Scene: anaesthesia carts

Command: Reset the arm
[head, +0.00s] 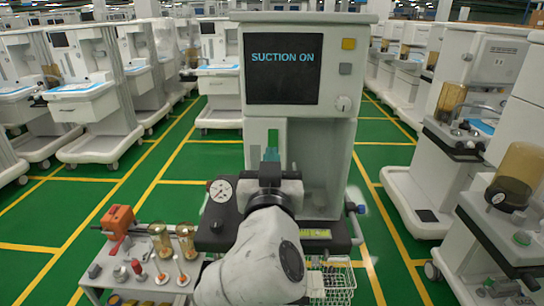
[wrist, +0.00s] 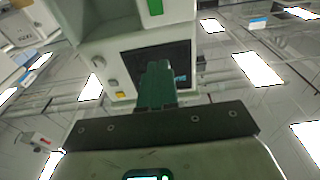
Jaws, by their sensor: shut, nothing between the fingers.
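My gripper (head: 271,154) is in front of the middle of a white anaesthesia cart (head: 342,150), below its screen. In the wrist view, the dark green fingers of my gripper (wrist: 156,82) are together with nothing between them. My white arm rises from the bottom middle of the head view and hides part of the cart's lower front. The cart's dark screen (head: 284,69) reads "SUCTION ON". In the wrist view the screen (wrist: 183,60) looks turned over and is partly covered by the fingers. I cannot tell the exact gap between fingertips and cart.
A side tray (head: 150,281) at lower left holds an orange device (head: 118,222) and several small items. A round gauge (head: 220,190) is left of my gripper. A wire basket (head: 338,284) is at lower right. Other carts line both sides; green floor aisles (head: 160,190) lie between.

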